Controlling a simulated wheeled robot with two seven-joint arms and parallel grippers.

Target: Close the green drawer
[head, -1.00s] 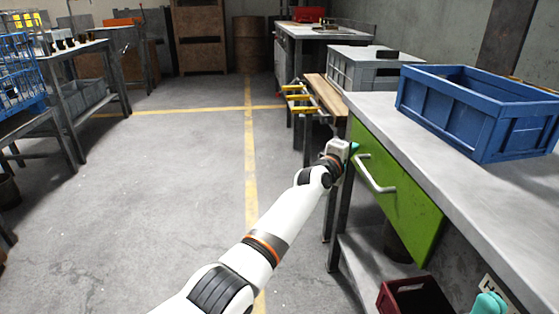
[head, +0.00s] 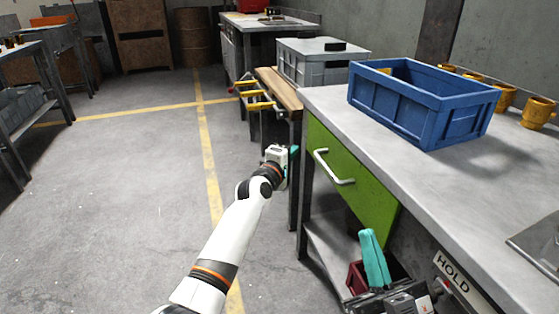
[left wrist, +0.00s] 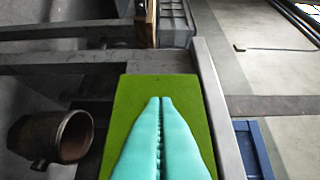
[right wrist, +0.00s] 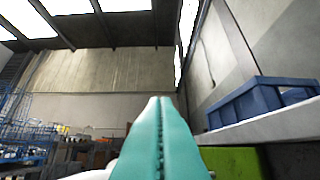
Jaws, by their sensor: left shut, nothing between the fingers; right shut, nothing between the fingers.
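The green drawer (head: 348,178) is under the grey workbench top, with a pale bar handle (head: 333,168) on its front. Its front lies close below the bench edge; I cannot tell whether any gap is left. My left gripper (head: 293,155), mostly hidden behind its own wrist, is shut and empty just left of the drawer's far edge. In the left wrist view its teal fingers (left wrist: 159,100) overlap the green panel (left wrist: 137,95); contact cannot be told. My right gripper (head: 374,258) is shut and empty, pointing up below the drawer's near end. Green also shows in the right wrist view (right wrist: 232,160).
A blue crate (head: 420,108) and several yellow cups (head: 537,112) stand on the bench (head: 440,172). A dark red bin (head: 356,278) is on the lower shelf. A wooden-topped table (head: 281,92) stands beyond.

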